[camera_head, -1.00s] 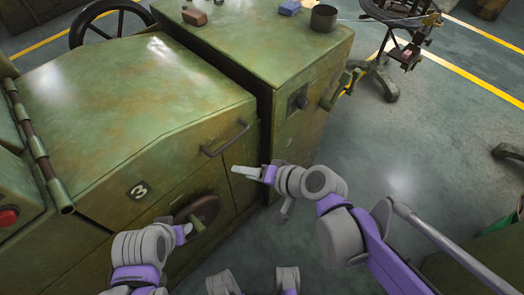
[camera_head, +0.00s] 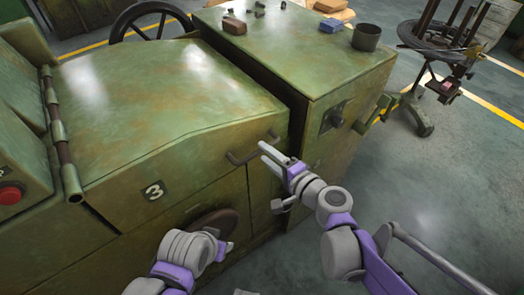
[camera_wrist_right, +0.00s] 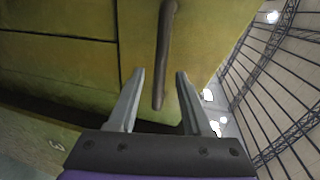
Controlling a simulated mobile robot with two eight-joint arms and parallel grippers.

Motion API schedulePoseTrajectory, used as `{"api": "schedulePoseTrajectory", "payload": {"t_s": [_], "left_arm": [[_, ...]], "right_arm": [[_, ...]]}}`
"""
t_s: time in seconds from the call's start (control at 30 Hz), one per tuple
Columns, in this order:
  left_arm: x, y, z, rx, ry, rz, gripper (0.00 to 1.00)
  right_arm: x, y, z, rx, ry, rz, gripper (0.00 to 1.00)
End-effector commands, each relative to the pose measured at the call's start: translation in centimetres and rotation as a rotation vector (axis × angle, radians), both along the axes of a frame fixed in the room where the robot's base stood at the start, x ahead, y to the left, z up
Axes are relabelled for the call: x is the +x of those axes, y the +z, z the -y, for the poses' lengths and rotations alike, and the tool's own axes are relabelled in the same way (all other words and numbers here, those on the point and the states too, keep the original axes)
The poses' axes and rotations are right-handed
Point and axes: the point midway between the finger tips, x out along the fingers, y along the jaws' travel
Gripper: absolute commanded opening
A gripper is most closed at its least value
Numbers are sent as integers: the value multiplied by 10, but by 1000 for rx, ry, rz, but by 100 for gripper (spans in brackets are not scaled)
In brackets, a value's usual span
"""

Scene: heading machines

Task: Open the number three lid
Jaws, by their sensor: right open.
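The number three lid (camera_head: 170,100) is a worn green metal cover, closed on the machine, with hinges along its left side. A "3" plate (camera_head: 153,190) is on the front below it. The lid's bar handle (camera_head: 238,158) is at its front right corner. My right gripper (camera_head: 264,152) is open beside the handle's right end. In the right wrist view the handle (camera_wrist_right: 165,55) runs between the two open fingers (camera_wrist_right: 160,78), with no clear contact. My left gripper (camera_head: 222,248) is low in front of the machine near a round brown disc (camera_head: 212,222); its fingers are unclear.
A green cabinet (camera_head: 300,60) stands right of the lid, with small blocks and a metal cup (camera_head: 366,37) on top. A knob (camera_head: 335,115) sticks out of its front. A black handwheel (camera_head: 150,20) is behind the lid.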

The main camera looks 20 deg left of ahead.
Motion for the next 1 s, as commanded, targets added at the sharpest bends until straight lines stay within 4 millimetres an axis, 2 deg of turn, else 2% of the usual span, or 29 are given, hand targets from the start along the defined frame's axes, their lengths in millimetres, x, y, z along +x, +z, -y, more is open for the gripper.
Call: {"api": "schedulePoseTrajectory", "payload": {"t_s": [0.03, 0.2, 0.57, 0.83, 1.0], "left_arm": [[0, -3, 0, 0, 0, -1, 50], [0, -6, 0, 0, 0, -2, 50], [0, -6, 0, 0, 0, -2, 50], [0, -6, 0, 0, 0, -2, 50], [0, -6, 0, 0, 0, -2, 50]], "right_arm": [[5, -3, -7, 0, 3, 0, 50], [15, -6, -20, 1, 1, -1, 50], [18, -6, -23, 0, 0, 0, 50], [18, -6, -23, 0, 0, 0, 1], [18, -6, -23, 0, 0, 0, 0]]}}
